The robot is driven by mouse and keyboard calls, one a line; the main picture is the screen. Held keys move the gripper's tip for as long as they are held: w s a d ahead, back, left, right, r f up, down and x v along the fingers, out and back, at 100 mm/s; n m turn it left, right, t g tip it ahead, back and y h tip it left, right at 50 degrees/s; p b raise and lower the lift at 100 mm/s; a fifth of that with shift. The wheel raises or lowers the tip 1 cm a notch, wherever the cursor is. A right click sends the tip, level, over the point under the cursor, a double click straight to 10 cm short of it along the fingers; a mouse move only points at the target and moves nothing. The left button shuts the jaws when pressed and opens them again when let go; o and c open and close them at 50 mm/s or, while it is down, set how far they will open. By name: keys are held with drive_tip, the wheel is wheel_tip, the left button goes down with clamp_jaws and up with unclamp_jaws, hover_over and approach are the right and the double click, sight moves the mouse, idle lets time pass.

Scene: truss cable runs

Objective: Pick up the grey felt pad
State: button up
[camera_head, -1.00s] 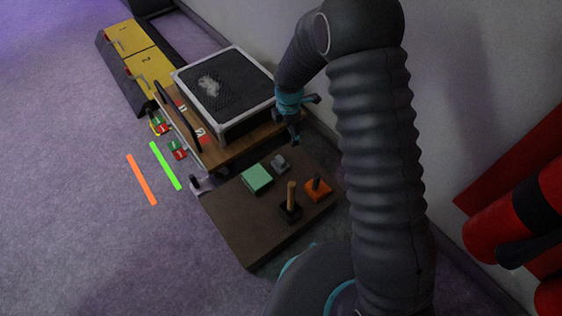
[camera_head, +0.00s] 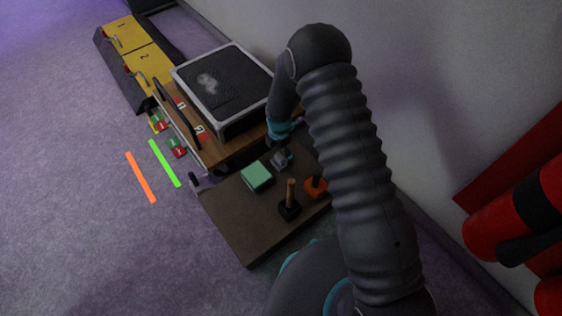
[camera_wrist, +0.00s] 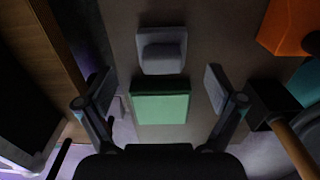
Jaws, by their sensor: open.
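The grey felt pad (camera_head: 281,162), a small square base with a raised grey block on top, lies on the brown board (camera_head: 240,225) behind the green block. My gripper (camera_head: 284,152) is just above it in the head view and partly covers it. In the wrist view the pad (camera_wrist: 162,62) is at upper centre, beyond the green block (camera_wrist: 160,103). My gripper (camera_wrist: 158,82) is open and empty there, its two fingers spread to either side of the pad and the green block. Contact with the pad cannot be told.
A black block with a wooden peg (camera_head: 290,209) and an orange block (camera_head: 316,187) stand right of the green block. A wooden box with a dark mesh top (camera_head: 222,84) is behind the board. A wall is at the right. The board's front is clear.

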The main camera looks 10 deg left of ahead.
sight(280, 157)
drive_tip(key=shift+s+d+f, duration=0.1)
drive_tip(key=shift+f, duration=2.55)
drive_tip(key=c, duration=1.3)
